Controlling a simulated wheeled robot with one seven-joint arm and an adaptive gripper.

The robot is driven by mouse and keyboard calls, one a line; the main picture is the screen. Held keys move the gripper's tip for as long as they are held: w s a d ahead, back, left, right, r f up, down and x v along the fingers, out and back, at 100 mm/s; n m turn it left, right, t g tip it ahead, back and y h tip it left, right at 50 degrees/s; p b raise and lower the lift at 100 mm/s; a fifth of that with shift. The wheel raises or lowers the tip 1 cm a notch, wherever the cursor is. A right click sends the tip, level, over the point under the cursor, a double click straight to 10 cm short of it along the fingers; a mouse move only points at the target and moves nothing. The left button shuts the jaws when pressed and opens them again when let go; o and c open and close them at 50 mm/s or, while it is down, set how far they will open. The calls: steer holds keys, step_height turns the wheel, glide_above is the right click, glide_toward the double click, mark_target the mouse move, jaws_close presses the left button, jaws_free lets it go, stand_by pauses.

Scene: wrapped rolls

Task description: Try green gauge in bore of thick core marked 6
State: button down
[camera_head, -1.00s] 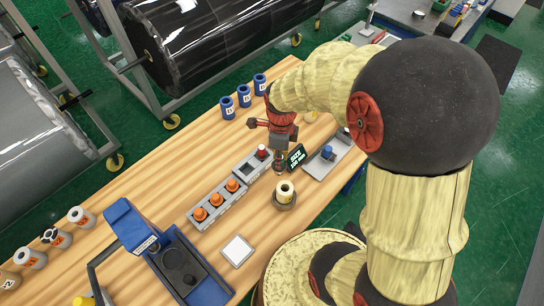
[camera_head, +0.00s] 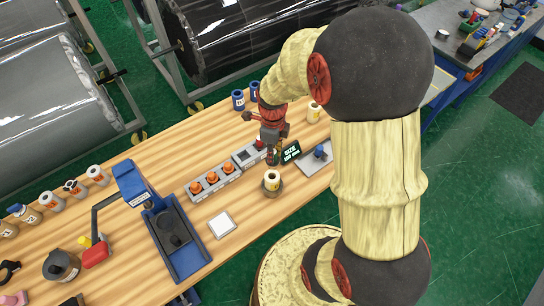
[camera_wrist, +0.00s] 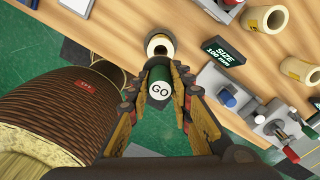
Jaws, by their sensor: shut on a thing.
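My gripper (camera_wrist: 160,88) is shut on the green gauge (camera_wrist: 159,82), whose white end face reads GO. In the head view my gripper (camera_head: 272,150) is just above and behind a cream thick-walled core (camera_head: 272,181). This core stands upright in a dark round holder (camera_head: 271,194). In the wrist view the open bore of the core (camera_wrist: 160,46) shows just beyond the gauge. The gauge overlaps the core's near rim there, and I cannot tell whether they touch. The core's number is not readable.
A size sign (camera_head: 291,152) stands close to the right of my gripper. A grey block with orange pieces (camera_head: 212,178) lies left. A white pad (camera_head: 222,225) and a blue device (camera_head: 175,235) are nearer. Other cores stand at the back and far left.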

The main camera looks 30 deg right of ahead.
steer(key=shift+w+a, duration=0.1)
steer(key=shift+w+f, duration=0.1)
steer(key=shift+w, duration=0.1)
steer(key=shift+s, duration=0.15)
steer(key=shift+f+b, duration=2.05)
steer(key=shift+f, duration=1.15)
steer(key=shift+f, duration=0.35)
steer(key=shift+r+p, duration=0.4)
stand_by(3.6)
